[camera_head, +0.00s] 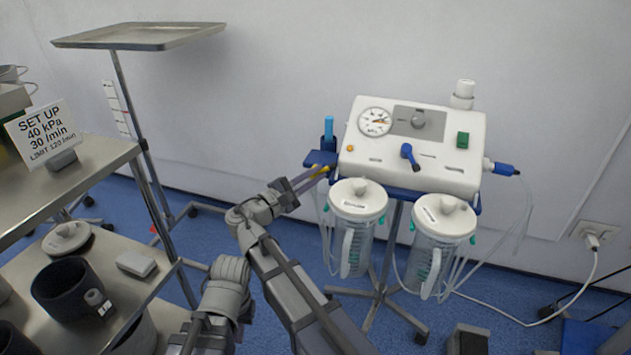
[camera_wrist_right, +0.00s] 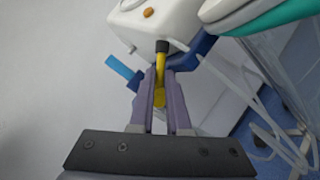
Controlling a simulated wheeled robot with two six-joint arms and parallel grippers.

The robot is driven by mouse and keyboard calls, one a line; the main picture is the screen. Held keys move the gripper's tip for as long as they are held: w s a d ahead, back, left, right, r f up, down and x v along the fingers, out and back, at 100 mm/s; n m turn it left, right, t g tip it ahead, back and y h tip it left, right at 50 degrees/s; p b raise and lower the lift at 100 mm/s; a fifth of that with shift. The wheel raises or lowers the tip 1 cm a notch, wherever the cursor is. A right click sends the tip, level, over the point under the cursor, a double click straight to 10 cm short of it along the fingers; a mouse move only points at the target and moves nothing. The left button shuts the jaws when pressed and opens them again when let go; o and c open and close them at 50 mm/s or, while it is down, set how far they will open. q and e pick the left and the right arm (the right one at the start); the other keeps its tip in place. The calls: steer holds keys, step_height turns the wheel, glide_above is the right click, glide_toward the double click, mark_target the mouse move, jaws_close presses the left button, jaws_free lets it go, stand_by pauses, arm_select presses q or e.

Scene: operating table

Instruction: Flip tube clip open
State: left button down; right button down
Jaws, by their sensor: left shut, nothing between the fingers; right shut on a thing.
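The yellow tube clip (camera_wrist_right: 160,66) with a black end shows in the right wrist view, close against the white suction unit. In the head view its yellow part (camera_head: 325,169) is small, at the unit's left side. My right gripper (camera_wrist_right: 161,84) is shut on the yellow clip, with its two fingers on either side of it. In the head view this gripper (camera_head: 314,176) reaches up to the unit from the lower left. Whether the clip is open or closed cannot be told. Grey arm links show lower left of it; my left gripper's fingers are not seen.
The white suction unit (camera_head: 435,135) stands on a wheeled stand, with two lidded canisters (camera_head: 356,225) (camera_head: 443,245) hanging below. A blue upright piece (camera_head: 328,132) is beside the clip. A steel shelf cart (camera_head: 105,165) is at left. A cable runs to a wall socket.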

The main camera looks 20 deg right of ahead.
steer(key=shift+w+a+r+n+t+b, duration=0.1)
steer(key=shift+w+a+n+t+b, duration=0.1)
steer(key=shift+n+t+b, duration=1.6)
steer(key=shift+w+a+n+t+b, duration=0.1)
steer(key=shift+a+n+t+b, duration=0.4)
steer(key=shift+n, duration=2.45)
steer(key=shift+w+d+r+n+t+b, duration=0.1)
steer(key=shift+n+t+b, duration=1.1)
steer(key=shift+n, duration=1.15)
steer(key=shift+a+n+t+y, duration=0.1)
steer(key=shift+n+t+y, duration=0.2)
steer(key=shift+t, duration=0.1)
steer(key=c, duration=0.9)
jaws_free()
